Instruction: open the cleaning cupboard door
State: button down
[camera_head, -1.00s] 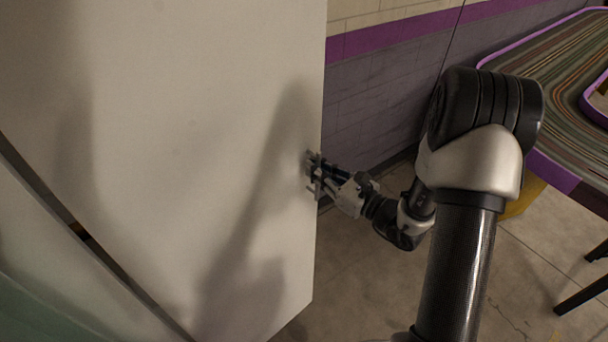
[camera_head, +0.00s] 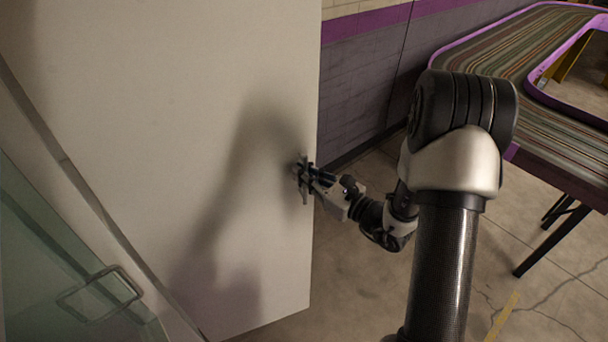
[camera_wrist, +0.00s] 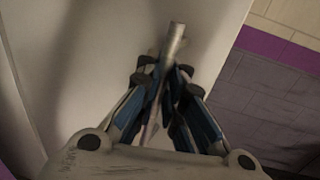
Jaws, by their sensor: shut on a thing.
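The white cupboard door (camera_head: 200,120) fills the left and middle of the head view and stands at an angle to the wall. A bar handle sits near its right edge. My gripper (camera_head: 304,178) is at this edge, shut on the handle. In the wrist view, the pale bar handle (camera_wrist: 175,42) runs between the blue-padded fingers of my gripper (camera_wrist: 165,85), with the door (camera_wrist: 100,50) behind it. The fingers hide part of the handle.
A glass panel with a metal handle (camera_head: 100,293) is at the lower left. A striped table with purple edging (camera_head: 490,50) stands at the right, its dark legs on the floor. The tiled wall (camera_head: 360,70) is behind the door. Concrete floor (camera_head: 350,290) is clear around my arm.

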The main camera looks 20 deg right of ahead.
jog(key=shift+s+f, duration=0.2)
jog(key=shift+f, duration=0.05)
jog(key=c, duration=2.2)
grip_release()
jog(key=shift+o, duration=1.3)
jog(key=shift+s+d+r, duration=0.2)
jog(key=shift+s, duration=0.3)
jog(key=shift+o, duration=1.2)
jog(key=shift+w+a, duration=0.1)
jog(key=shift+w, duration=0.05)
jog(key=v, duration=1.2)
